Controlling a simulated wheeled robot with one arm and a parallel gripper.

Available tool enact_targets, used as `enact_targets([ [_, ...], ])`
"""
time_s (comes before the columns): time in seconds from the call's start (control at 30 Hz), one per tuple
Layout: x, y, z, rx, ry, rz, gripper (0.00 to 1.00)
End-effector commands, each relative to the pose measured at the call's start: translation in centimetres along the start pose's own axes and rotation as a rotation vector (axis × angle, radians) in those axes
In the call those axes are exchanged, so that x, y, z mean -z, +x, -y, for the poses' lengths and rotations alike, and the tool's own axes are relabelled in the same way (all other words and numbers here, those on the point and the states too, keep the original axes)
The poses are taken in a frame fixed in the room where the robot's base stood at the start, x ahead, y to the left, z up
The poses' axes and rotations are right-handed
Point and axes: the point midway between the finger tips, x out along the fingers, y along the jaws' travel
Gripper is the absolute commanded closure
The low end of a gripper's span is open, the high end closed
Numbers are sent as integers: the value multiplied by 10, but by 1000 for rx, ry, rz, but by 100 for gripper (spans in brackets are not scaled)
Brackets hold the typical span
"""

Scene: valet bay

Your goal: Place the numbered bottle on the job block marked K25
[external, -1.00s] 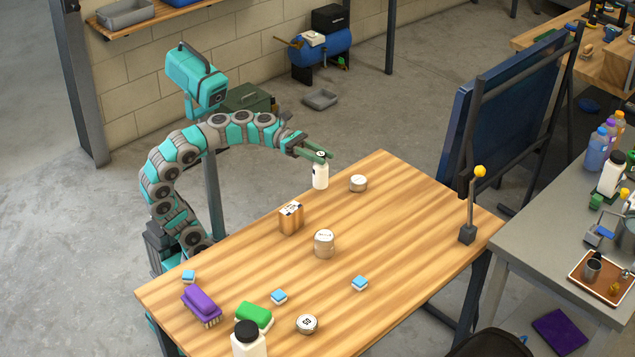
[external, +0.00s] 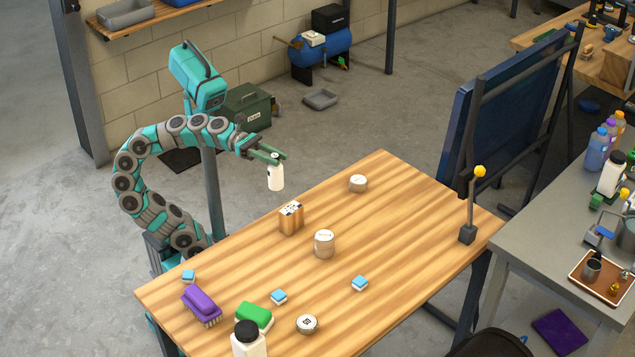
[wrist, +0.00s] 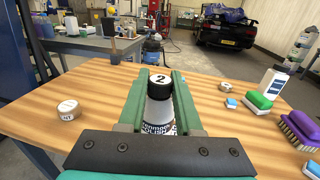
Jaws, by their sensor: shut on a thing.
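My gripper (external: 270,155) is shut on a white bottle (external: 275,177) near its top and holds it upright in the air, up and left of the block in the external view. In the wrist view the bottle (wrist: 160,114) sits between the green fingers, with a "2" on its dark-rimmed cap and printed text on its side. A wooden block (external: 287,223) with a white, dark-marked label on top stands near the table's left edge, apart from the bottle. Its marking is too small to read as K25. I cannot make out the block in the wrist view.
Small blue-topped pieces, a purple brush (external: 201,303), a green brush (external: 254,315) and a black-capped bottle (external: 249,345) occupy the front.

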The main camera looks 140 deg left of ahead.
Motion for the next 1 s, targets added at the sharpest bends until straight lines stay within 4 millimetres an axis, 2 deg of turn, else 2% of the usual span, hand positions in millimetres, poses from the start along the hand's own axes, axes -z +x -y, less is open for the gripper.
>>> enact_targets([
  [0.27,-11,-22,10,5,-1,10,100],
  [0.5,-32,-53,30,18,0,16,100],
  [0.7,-38,-70,45,24,2,5,100],
  [0.87,-40,-72,50,26,2,-1,100],
  [1.0,-40,-55,51,35,-1,-8,100],
])
